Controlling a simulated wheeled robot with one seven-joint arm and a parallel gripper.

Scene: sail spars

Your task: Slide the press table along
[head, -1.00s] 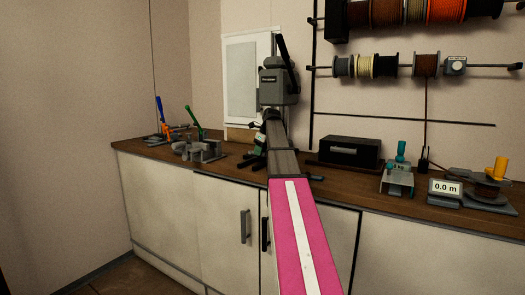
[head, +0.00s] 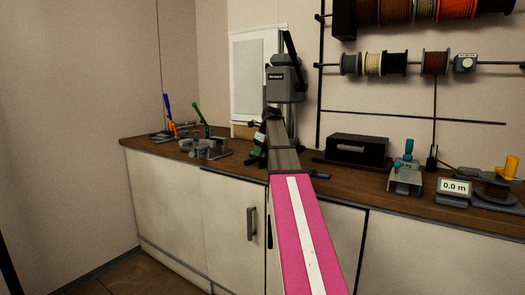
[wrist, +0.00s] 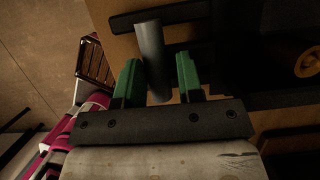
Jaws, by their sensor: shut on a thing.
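The grey press (head: 284,82) stands upright on the wooden bench, with a dark lever at its top. Its lower part and the press table are mostly hidden behind my arm in the head view; I cannot make out the table clearly. In the wrist view, my gripper (wrist: 158,78) has its two green fingers on either side of a grey round bar (wrist: 150,48) and is shut on it. Dark flat pieces lie around the bar, but which one is the table is unclear. In the head view, the fingers are largely hidden beside the press foot.
Left of the press are grey fixtures (head: 205,148) and coloured hand tools. To the right stand a black box (head: 358,150), a teal-topped device (head: 406,170) and a 0.0 m display (head: 453,190). Spools (head: 374,63) hang above. White cabinets (head: 165,200) front the bench.

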